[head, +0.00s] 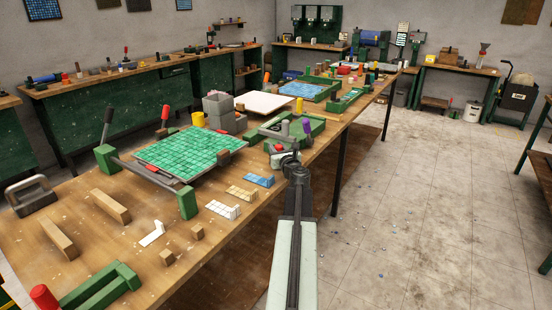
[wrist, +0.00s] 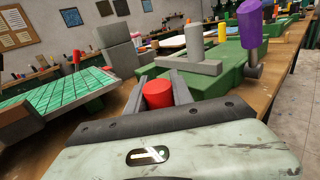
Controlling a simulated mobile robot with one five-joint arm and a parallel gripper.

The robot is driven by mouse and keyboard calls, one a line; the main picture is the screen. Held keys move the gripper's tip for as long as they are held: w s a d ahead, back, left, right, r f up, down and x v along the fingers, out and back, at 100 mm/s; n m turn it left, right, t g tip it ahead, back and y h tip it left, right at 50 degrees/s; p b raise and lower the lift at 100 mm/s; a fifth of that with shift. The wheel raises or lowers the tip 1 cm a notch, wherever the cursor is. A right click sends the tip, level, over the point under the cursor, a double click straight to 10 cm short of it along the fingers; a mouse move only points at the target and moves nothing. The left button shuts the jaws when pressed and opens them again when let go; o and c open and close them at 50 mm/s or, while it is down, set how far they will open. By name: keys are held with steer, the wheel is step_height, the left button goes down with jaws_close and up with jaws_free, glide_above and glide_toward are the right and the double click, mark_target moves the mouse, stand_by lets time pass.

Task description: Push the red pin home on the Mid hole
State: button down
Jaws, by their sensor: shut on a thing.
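The red pin (wrist: 158,95) stands between the two fingers of my gripper (wrist: 158,92) in the wrist view. The fingers are shut on it, and only its round red top and upper side show. In the head view, my gripper (head: 283,156) is over the right edge of the long workbench, beside a green fixture (head: 313,132), with a small bit of red (head: 279,147) at its tip. The fixture (wrist: 228,90) lies just beyond the fingers in the wrist view. The Mid hole cannot be made out, and the pin's lower end is hidden.
A grey bar with an upright post (wrist: 194,48) and a purple-handled lever (wrist: 250,22) stand close beyond the gripper. A green mosaic sheet (head: 183,150) in a frame lies to the left, with grey blocks (head: 222,112) behind it. Open floor (head: 420,200) is on the right.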

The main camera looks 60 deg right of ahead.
steer(key=shift+f, duration=0.85)
steer(key=shift+r, duration=0.25)
steer(key=shift+f, duration=0.2)
steer(key=c, duration=1.1)
jaws_free()
steer(key=v, duration=0.5)
steer(key=r+v, duration=0.1)
steer(key=v, duration=0.1)
steer(key=shift+s+a+p, duration=0.3)
